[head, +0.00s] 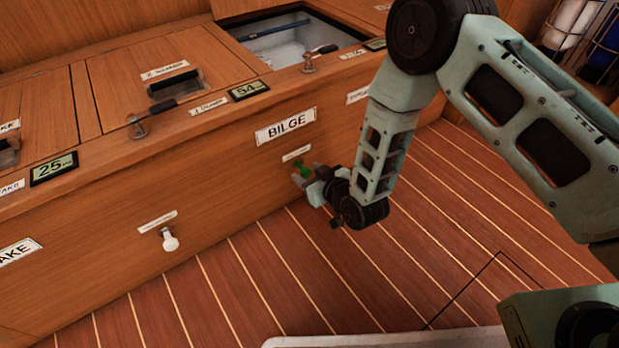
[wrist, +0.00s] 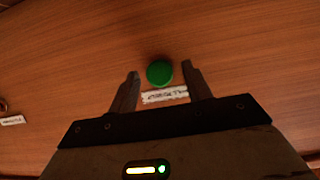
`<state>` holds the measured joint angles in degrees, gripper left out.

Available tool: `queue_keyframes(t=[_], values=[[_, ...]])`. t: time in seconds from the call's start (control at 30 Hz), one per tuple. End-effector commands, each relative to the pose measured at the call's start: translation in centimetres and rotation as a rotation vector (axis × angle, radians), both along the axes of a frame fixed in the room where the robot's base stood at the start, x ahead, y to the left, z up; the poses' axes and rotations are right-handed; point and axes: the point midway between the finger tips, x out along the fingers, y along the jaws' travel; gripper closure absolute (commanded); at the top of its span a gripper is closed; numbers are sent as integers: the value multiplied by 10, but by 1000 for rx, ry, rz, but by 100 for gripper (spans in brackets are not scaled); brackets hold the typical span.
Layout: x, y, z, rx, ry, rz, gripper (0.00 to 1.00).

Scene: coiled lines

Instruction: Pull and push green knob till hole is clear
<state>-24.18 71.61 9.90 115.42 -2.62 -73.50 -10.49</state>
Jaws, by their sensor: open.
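The green knob (head: 302,168) sits on the front of the wooden cabinet, below the BILGE sign. In the wrist view the round green knob (wrist: 159,73) shows just beyond and between my fingertips. My gripper (head: 306,183) is open and empty, its two fingers on either side of the knob. In the wrist view my gripper (wrist: 159,74) has a clear gap between its fingers, and I cannot tell whether either one touches the knob. A small label (wrist: 165,95) lies beside the knob. I cannot make out the hole for certain.
A white knob (head: 170,241) sits farther left on the cabinet front. The BILGE sign (head: 286,126) is above the green knob. An open hatch (head: 290,38) on the cabinet top shows a pale interior. The striped wooden floor (head: 270,275) in front is largely clear.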

Motion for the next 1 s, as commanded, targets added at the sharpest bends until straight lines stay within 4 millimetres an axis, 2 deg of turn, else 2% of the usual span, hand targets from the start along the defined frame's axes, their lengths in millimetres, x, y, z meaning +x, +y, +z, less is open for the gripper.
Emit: queue_keyframes(t=[0.27,0.43,0.47,0.63,0.9,1.0], values=[[1,1,0,0,0,0,51],[1,1,0,0,0,0,95],[1,1,0,0,0,0,100],[-4,-2,1,-1,2,0,100],[-37,-25,3,-3,5,1,100],[-43,-29,1,-2,4,1,100]])
